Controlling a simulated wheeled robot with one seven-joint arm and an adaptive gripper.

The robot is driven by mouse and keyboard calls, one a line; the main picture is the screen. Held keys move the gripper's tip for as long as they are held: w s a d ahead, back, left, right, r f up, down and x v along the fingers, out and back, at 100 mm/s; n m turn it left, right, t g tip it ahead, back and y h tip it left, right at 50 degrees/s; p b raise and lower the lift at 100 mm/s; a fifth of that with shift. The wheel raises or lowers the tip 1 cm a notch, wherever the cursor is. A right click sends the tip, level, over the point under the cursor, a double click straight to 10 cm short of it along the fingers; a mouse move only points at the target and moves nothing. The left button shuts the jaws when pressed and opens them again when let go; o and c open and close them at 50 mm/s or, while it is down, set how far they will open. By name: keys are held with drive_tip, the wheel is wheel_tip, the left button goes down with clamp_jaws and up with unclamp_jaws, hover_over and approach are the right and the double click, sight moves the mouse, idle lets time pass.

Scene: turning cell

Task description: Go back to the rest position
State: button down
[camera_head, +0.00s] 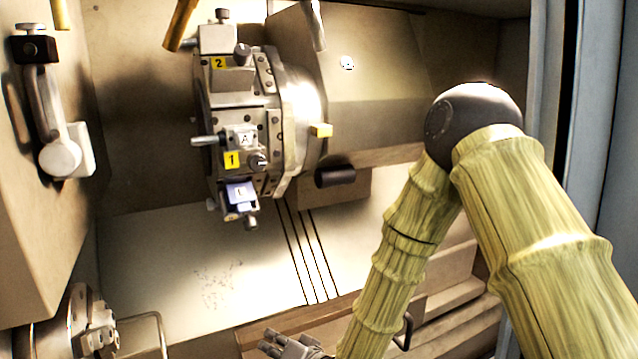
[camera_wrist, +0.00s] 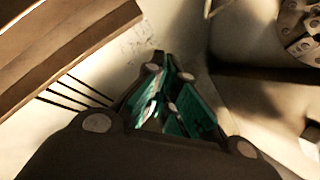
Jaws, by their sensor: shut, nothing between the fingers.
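My gripper (camera_head: 290,346) shows at the bottom edge of the head view, partly cut off by the frame. It is at the end of my arm, low inside the machine and below the tool turret (camera_head: 245,125). In the wrist view my gripper (camera_wrist: 172,80) has its dark fingers with green inner pads drawn together. Nothing shows held between them. The fingers appear apart from the surfaces around them.
The turret has yellow labels 1 and 2 and several tool holders. A chuck (camera_head: 92,325) is at the lower left, and a pale probe-like arm (camera_head: 52,125) hangs on the left wall. A brownish ledge (camera_head: 300,325) lies near my gripper. The pale sloped floor (camera_head: 190,265) is clear.

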drive_tip(key=s+d+f+g+h+b, duration=0.1)
drive_tip(key=s+d+f+g+h, duration=0.1)
drive_tip(key=s+d+f, duration=0.45)
drive_tip(key=s+d+f+m+g+h, duration=0.1)
drive_tip(key=s+d+f+h, duration=0.25)
drive_tip(key=d+f, duration=0.5)
drive_tip(key=s+d+f+g+h+b, duration=0.1)
drive_tip(key=s+d+f+g+h, duration=0.1)
drive_tip(key=s+d+f, duration=0.6)
drive_tip(key=s+d+f+g+h, duration=0.1)
drive_tip(key=s+d+f, duration=0.2)
drive_tip(key=s, duration=0.3)
drive_tip(key=s+d+f+g+h+b, duration=0.1)
drive_tip(key=s+d+f+g, duration=0.1)
drive_tip(key=s+d+f, duration=0.2)
drive_tip(key=s+d+f+n+g+h+b, duration=0.1)
drive_tip(key=s+d+f, duration=0.3)
drive_tip(key=s, duration=0.4)
drive_tip(key=shift+s+d+f+g+h, duration=0.15)
drive_tip(key=shift+s+f+g+h, duration=0.25)
drive_tip(key=shift+g, duration=0.2)
